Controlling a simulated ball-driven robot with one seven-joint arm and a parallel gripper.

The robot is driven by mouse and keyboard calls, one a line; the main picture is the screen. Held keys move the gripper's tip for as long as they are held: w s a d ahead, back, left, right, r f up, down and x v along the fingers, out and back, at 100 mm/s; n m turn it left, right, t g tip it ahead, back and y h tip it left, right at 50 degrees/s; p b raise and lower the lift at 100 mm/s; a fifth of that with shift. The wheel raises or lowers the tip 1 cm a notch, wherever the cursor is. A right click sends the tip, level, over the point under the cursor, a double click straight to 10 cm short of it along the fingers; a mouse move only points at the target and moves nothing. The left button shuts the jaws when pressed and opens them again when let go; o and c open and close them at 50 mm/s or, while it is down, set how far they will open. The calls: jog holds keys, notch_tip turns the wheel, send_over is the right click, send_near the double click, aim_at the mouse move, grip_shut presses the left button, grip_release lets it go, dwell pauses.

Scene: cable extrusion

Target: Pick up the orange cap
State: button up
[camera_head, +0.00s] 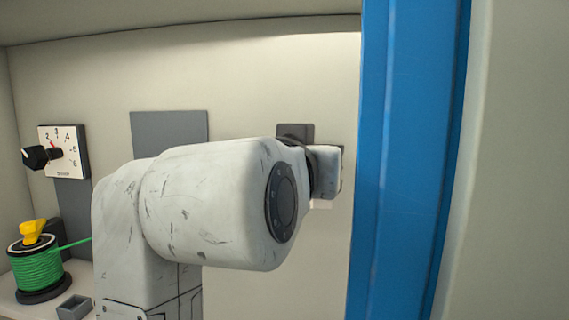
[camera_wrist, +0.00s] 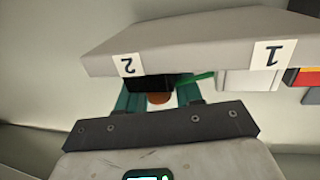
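In the wrist view my gripper (camera_wrist: 160,97) shows two teal fingers set apart, one on each side of a small orange-brown round thing (camera_wrist: 160,98), which looks like the orange cap. Light surface shows around it, and it appears apart from both fingers. A dark block just beyond it hides part of the view. In the head view my arm covers the middle, and I cannot make out the fingers or the cap.
A grey ledge (camera_wrist: 200,42) labelled 1 and 2 lies close beyond the fingers, with a green cable (camera_wrist: 198,79) beneath it. In the head view, a green cable spool (camera_head: 37,268) with a yellow knob (camera_head: 33,231), a dial (camera_head: 63,152) and a blue post (camera_head: 408,160) show.

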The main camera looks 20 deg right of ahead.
grip_shut()
jog(key=shift+s+r, duration=0.1)
jog(key=shift+r, duration=0.05)
dwell(0.4)
